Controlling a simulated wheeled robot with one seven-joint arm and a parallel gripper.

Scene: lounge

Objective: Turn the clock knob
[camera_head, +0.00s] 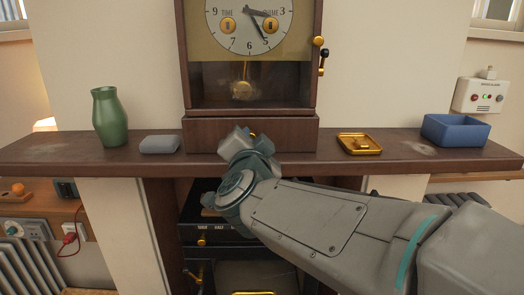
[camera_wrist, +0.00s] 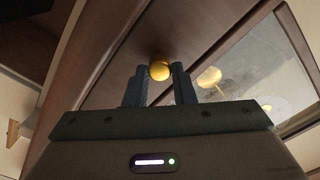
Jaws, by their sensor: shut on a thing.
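The clock (camera_head: 250,85) is a tall dark wooden case with a white dial, a glass front and a pendulum, standing on the mantel shelf. A round gold knob (camera_wrist: 160,70) is on the wooden front below the glass; a sliver of it shows in the head view (camera_head: 253,134), mostly hidden by my gripper. My gripper (camera_head: 240,138) is at the clock's base, with its two dark fingers (camera_wrist: 159,77) on either side of the knob, shut on it.
On the shelf (camera_head: 60,151) are a green vase (camera_head: 108,117), a grey box (camera_head: 160,144), a gold tray (camera_head: 358,143) and a blue box (camera_head: 456,130). A gold knob (camera_head: 318,41) and a black-ended lever (camera_head: 323,55) stick out from the clock's right side.

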